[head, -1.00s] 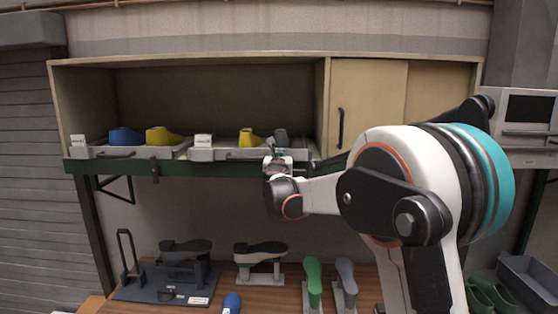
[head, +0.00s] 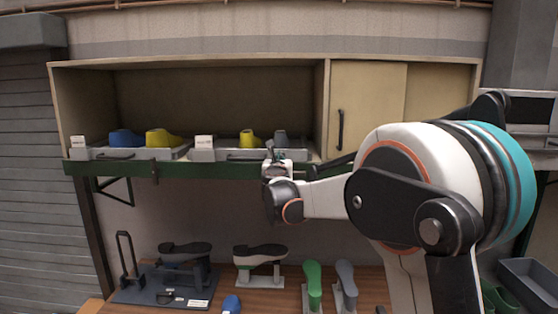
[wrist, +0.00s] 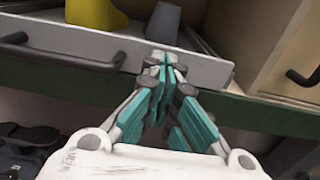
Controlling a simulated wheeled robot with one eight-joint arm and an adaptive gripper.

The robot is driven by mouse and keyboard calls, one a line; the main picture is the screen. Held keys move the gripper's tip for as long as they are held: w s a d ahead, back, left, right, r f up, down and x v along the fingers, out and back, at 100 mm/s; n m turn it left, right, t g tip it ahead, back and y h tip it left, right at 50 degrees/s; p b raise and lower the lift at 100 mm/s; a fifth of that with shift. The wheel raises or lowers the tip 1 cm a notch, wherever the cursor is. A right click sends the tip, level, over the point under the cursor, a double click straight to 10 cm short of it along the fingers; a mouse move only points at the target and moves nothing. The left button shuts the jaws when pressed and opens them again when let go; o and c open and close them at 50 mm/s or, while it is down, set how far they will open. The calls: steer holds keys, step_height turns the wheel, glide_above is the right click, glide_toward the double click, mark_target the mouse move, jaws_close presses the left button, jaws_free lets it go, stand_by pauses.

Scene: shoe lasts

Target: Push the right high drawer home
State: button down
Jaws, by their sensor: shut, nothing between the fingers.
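The right high drawer (head: 228,155) is a pale grey tray with a dark handle on the shelf, holding a yellow last (head: 247,138) and a grey last (head: 281,137). In the wrist view its front (wrist: 205,65) spans the upper part, with the handle (wrist: 60,55) to the left. My gripper (head: 270,150) is at the right part of the drawer front. In the wrist view my gripper (wrist: 165,62) has its teal-sided fingers shut and empty, with the tips at the front panel. Whether they touch it is hard to tell.
The left high drawer (head: 130,154) holds a blue and a yellow last. A closed cupboard door (head: 365,105) with a dark handle stands right of the open shelf. A green shelf edge (head: 110,168) runs below the drawers. Lasts and stands occupy the bench (head: 265,300) below.

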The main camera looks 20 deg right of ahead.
steer(key=v, duration=1.1)
steer(key=shift+b, duration=0.3)
steer(key=s+d+f+m+g+b, duration=0.3)
steer(key=s+f+m+b, duration=0.4)
steer(key=s+f+m, duration=0.25)
steer(key=s+d+f+m+g+b, duration=0.2)
steer(key=s+d+f+m+b, duration=0.1)
steer(key=s+f+m+b, duration=0.6)
steer(key=s+a+f+m+g+y+b, duration=0.1)
steer(key=s+a+f+m+y+b, duration=0.1)
steer(key=s+f, duration=0.6)
steer(key=s+a+f+m+g+y+b, duration=0.1)
steer(key=s+a+f+m+b, duration=0.3)
steer(key=f, duration=0.7)
steer(key=s+a+f+m+g+y+b, duration=0.2)
steer(key=s+f+m+g+b, duration=0.1)
steer(key=s+f+m+b, duration=0.3)
steer(key=s+f+m, duration=0.2)
steer(key=s+f, duration=0.2)
steer(key=s, duration=0.1)
steer(key=shift+s+a+f+y, duration=0.3)
steer(key=shift+s+a+f, duration=0.05)
steer(key=shift+s+a, duration=0.05)
